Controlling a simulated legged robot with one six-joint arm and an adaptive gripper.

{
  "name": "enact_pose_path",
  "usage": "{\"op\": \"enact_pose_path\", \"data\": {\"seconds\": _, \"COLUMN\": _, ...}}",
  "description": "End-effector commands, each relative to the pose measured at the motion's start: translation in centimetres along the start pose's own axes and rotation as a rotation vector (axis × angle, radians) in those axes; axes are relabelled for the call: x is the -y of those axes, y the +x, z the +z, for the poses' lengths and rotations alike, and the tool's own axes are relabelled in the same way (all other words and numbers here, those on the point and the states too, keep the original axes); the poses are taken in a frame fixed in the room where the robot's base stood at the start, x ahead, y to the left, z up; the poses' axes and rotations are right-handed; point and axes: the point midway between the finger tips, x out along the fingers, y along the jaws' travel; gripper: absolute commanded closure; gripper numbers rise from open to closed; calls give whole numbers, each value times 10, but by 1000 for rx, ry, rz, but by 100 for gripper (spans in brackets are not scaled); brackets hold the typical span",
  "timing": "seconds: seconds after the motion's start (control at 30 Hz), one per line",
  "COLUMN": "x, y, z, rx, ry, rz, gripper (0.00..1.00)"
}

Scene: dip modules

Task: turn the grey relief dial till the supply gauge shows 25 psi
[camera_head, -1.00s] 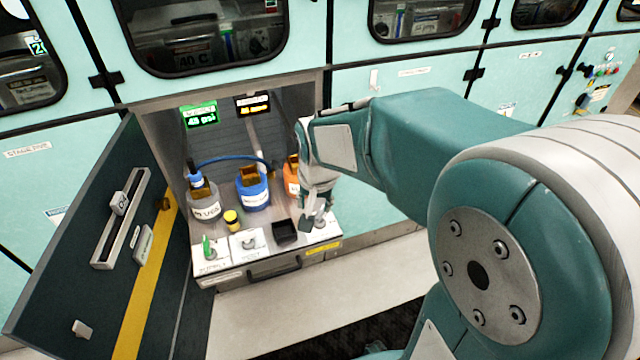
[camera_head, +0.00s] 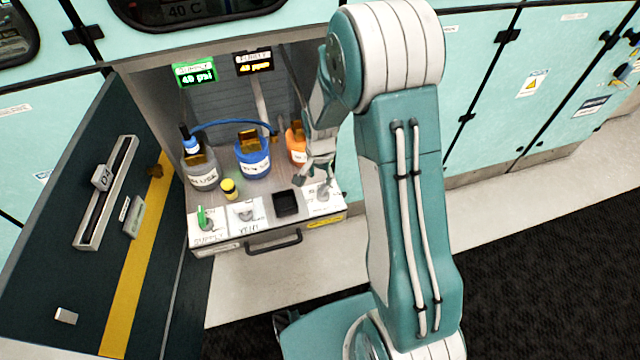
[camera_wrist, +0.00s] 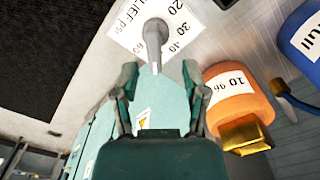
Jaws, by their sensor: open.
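The grey relief dial (camera_wrist: 154,38) is a knob on a white plate (camera_wrist: 128,30) marked 20, 30 and 40 in the wrist view. In the head view the dial (camera_head: 322,194) is at the right end of the cabinet's front ledge. The green supply gauge (camera_head: 196,73) reads about 40 psi. My gripper (camera_wrist: 160,72) is open, its two fingers spread either side of the line to the dial. The dial's knob stands just beyond the fingertips and looks apart from them. The head view shows my gripper (camera_head: 312,176) just above the dial.
An orange bottle (camera_wrist: 236,98) stands close to my right finger. A black tray (camera_head: 287,203), vent knob (camera_head: 244,212) and green handle (camera_head: 203,217) share the ledge. An open door (camera_head: 85,215) stands left.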

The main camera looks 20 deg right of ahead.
Motion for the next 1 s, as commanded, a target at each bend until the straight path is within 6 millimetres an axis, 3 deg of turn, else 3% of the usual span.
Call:
{"op": "enact_pose_path", "data": {"seconds": 0.1, "x": -3, "y": 22, "z": -1, "rx": 5, "ry": 2, "rz": 1, "gripper": 43}}
{"op": "enact_pose_path", "data": {"seconds": 0.3, "x": 0, "y": 45, "z": 1, "rx": 0, "ry": 1, "rz": 2, "gripper": 43}}
{"op": "enact_pose_path", "data": {"seconds": 0.63, "x": 1, "y": 50, "z": 0, "rx": -2, "ry": 1, "rz": 0, "gripper": 43}}
{"op": "enact_pose_path", "data": {"seconds": 0.67, "x": 1, "y": 50, "z": 0, "rx": -2, "ry": 1, "rz": 0, "gripper": 47}}
{"op": "enact_pose_path", "data": {"seconds": 0.77, "x": 0, "y": 50, "z": 0, "rx": -1, "ry": 1, "rz": -1, "gripper": 92}}
{"op": "enact_pose_path", "data": {"seconds": 0.8, "x": 0, "y": 50, "z": -1, "rx": 0, "ry": 1, "rz": -1, "gripper": 100}}
{"op": "enact_pose_path", "data": {"seconds": 1.0, "x": 0, "y": 50, "z": -1, "rx": -2, "ry": 1, "rz": 0, "gripper": 100}}
